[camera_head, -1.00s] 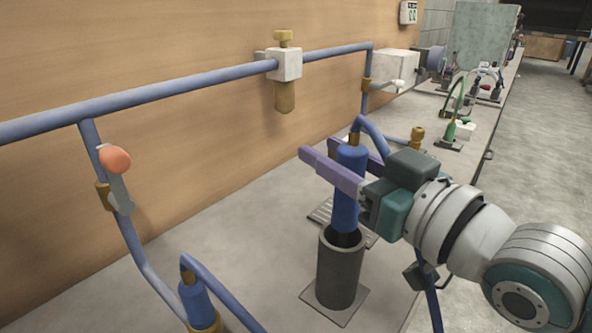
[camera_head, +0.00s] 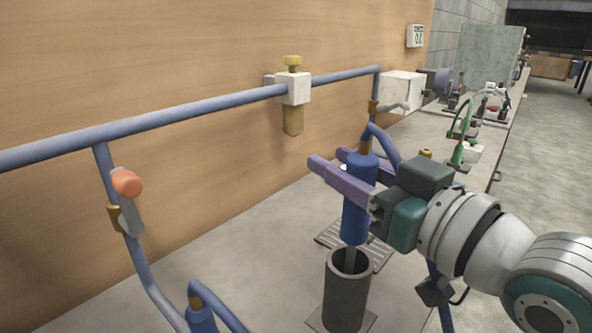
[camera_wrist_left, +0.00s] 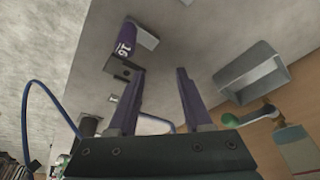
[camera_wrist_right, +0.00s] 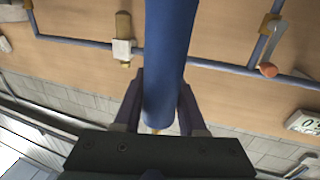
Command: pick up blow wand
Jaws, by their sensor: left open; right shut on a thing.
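The blow wand (camera_head: 357,205) is a blue cylinder with a brass fitting on top and a blue hose. It stands upright above a dark grey open tube holder (camera_head: 346,300), with a thin grey stem reaching down into the holder's mouth. My right gripper (camera_head: 335,172), with purple fingers, is shut on the wand's blue body. In the right wrist view the blue wand (camera_wrist_right: 168,60) passes between the two fingers. My left gripper (camera_wrist_left: 160,100) is open and empty in the left wrist view; it is outside the head view.
A blue pipe (camera_head: 150,118) with a white and brass regulator (camera_head: 292,90) runs along the wooden wall. An orange-knobbed valve (camera_head: 127,185) hangs at left. A second blue tool (camera_head: 200,318) shows at the bottom edge. A slotted plate (camera_head: 330,232) lies behind the holder.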

